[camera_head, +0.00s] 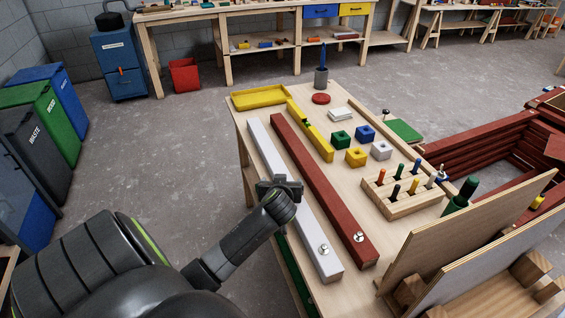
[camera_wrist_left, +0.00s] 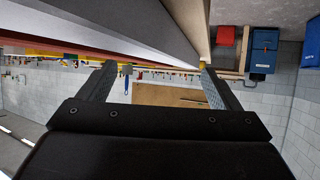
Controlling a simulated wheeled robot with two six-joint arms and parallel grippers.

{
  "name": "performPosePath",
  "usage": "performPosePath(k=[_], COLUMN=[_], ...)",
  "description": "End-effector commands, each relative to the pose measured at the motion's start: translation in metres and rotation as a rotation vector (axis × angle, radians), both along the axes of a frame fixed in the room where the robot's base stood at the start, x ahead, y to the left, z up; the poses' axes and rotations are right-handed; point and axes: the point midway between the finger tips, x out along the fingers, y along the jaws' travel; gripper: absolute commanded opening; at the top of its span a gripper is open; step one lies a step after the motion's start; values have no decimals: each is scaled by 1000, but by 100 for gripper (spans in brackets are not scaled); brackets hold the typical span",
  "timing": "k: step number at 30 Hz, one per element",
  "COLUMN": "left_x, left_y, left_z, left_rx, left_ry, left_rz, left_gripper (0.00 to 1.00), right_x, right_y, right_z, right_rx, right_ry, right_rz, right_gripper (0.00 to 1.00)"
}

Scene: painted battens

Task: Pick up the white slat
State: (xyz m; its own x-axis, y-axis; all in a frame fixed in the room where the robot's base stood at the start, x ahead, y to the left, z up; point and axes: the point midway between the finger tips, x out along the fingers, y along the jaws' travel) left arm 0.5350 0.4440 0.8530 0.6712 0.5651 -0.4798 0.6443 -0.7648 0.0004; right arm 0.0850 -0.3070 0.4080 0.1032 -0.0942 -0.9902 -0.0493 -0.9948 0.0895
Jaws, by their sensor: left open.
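The white slat (camera_head: 267,160) lies lengthwise along the left side of the wooden workbench (camera_head: 370,110), with a small round metal fitting near its near end. My right gripper is not in view.
A red-brown slat (camera_head: 315,175) lies close beside the white one on its right. Upright wooden boards (camera_head: 465,235) stand at the near right.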

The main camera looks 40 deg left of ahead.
Motion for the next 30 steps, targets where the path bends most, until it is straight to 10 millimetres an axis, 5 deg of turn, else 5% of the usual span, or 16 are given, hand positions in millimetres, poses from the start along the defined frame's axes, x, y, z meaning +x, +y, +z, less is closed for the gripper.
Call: performPosePath(k=[15, 25, 30], left_x=[35, 38, 38], left_y=[25, 28, 28], left_z=[-21, -24, -24], left_rx=[1, 1, 1], left_ry=[1, 1, 1], left_rz=[0, 0, 0], left_gripper=[85, 85, 65], right_x=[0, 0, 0], right_y=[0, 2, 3], right_z=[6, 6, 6], right_rx=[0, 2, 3], right_ry=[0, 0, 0], right_rz=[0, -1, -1], right_gripper=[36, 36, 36])
